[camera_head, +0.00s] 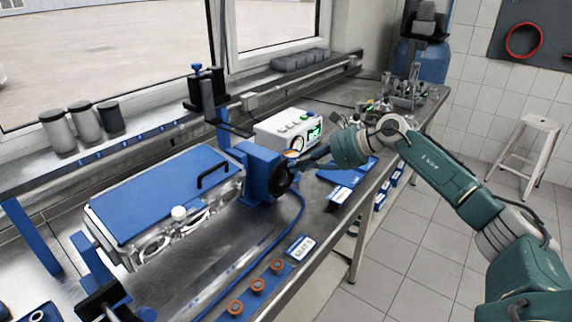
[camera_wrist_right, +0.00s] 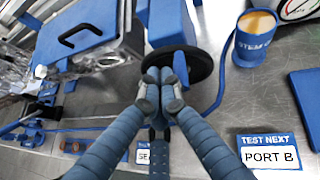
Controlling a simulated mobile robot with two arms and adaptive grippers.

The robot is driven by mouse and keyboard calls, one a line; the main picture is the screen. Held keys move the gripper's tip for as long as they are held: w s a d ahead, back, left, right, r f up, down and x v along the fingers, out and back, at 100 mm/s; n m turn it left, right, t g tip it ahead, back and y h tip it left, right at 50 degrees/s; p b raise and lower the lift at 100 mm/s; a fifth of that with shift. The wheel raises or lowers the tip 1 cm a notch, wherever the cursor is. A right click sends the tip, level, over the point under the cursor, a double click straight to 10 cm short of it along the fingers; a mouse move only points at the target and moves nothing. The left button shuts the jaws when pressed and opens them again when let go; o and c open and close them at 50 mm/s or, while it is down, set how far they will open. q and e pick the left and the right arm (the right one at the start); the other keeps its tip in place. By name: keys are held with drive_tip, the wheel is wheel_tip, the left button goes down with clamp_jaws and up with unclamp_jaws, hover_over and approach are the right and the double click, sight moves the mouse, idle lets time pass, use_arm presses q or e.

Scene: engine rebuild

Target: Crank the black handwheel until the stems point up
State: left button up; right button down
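The black handwheel (camera_head: 283,178) sits on the right end of a blue gearbox (camera_head: 258,172) on the bench. In the right wrist view it is a dark disc (camera_wrist_right: 196,66), partly covered by my fingers. My right gripper (camera_head: 298,166) reaches it from the right; in its wrist view the fingertips (camera_wrist_right: 160,80) are together at the wheel's near left rim. Whether a handle or rim is pinched between them is hidden. The gearbox joins a metal engine part (camera_head: 205,212) with a blue cover plate (camera_head: 165,190). I cannot make out the stems. My left gripper is not in view.
A blue cup (camera_wrist_right: 254,42) labelled STEM stands right of the wheel. Behind is a white instrument box (camera_head: 288,130). A "TEST NEXT PORT B" card (camera_wrist_right: 269,152) and a blue hose (camera_head: 290,235) lie on the bench. Orange-brown rings (camera_head: 258,285) sit along the front edge.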

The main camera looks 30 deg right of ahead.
drive_tip(key=shift+w+d, duration=0.2)
drive_tip(key=shift+d, duration=0.25)
drive_tip(key=shift+w+d, duration=0.15)
drive_tip(key=shift+d, duration=0.25)
drive_tip(key=shift+d+f+b, duration=0.15)
drive_tip(key=shift+d+b, duration=0.05)
drive_tip(key=shift+b, duration=0.15)
drive_tip(key=shift+w+d, duration=0.15)
drive_tip(key=shift+d, duration=0.1)
drive_tip(key=shift+d+f, duration=0.1)
drive_tip(key=shift+f, duration=0.05)
